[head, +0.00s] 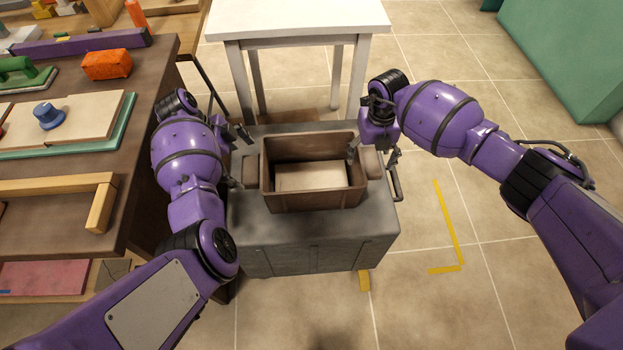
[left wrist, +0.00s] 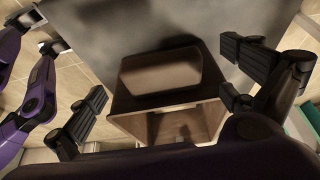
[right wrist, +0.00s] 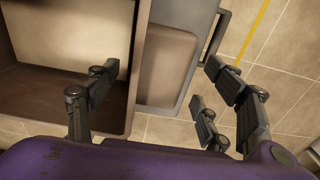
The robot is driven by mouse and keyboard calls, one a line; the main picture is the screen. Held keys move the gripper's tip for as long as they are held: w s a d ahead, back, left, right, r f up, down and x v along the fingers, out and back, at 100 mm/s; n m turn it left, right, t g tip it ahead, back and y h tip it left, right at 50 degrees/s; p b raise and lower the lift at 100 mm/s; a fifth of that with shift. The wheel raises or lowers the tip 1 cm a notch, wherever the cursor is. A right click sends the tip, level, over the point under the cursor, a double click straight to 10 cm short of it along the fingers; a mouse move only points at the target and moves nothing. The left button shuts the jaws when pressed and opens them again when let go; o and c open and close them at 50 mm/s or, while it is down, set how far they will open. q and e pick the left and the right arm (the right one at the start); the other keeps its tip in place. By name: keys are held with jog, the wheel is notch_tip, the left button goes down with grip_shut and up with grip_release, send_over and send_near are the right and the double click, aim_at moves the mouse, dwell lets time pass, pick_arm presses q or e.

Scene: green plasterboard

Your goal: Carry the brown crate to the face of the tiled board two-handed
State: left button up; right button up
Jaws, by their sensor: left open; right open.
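The brown crate (head: 313,200) sits upright on a grey chest (head: 310,245) and has a block-like handle on each side. A pale flat patch (head: 310,176) shows inside it; I cannot tell if it is the floor or an item. My left gripper (head: 240,158) is open at the left handle, which lies between its spread fingers in the left wrist view (left wrist: 160,70). My right gripper (head: 374,154) is open at the right handle (right wrist: 165,85), one finger over the crate's inside and the others beyond the handle. I see no clear contact. No tiled board face is identifiable.
A brown workbench (head: 150,190) with boards and an orange block (head: 107,64) stands close along my left arm. A white table (head: 300,20) stands behind the chest. A green panel (head: 565,50) is at far right. Tiled floor with yellow marking (head: 450,230) is clear at right.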

aim_at(245, 169)
pick_arm(q)
jog(key=shift+x, duration=1.7)
pick_arm(e)
jog(key=shift+f, duration=1.7)
pick_arm(q)
jog(key=c, duration=1.8)
pick_arm(e)
jog(key=c, duration=1.8)
pick_arm(q)
jog(key=c, duration=0.3)
pick_arm(e)
grip_shut()
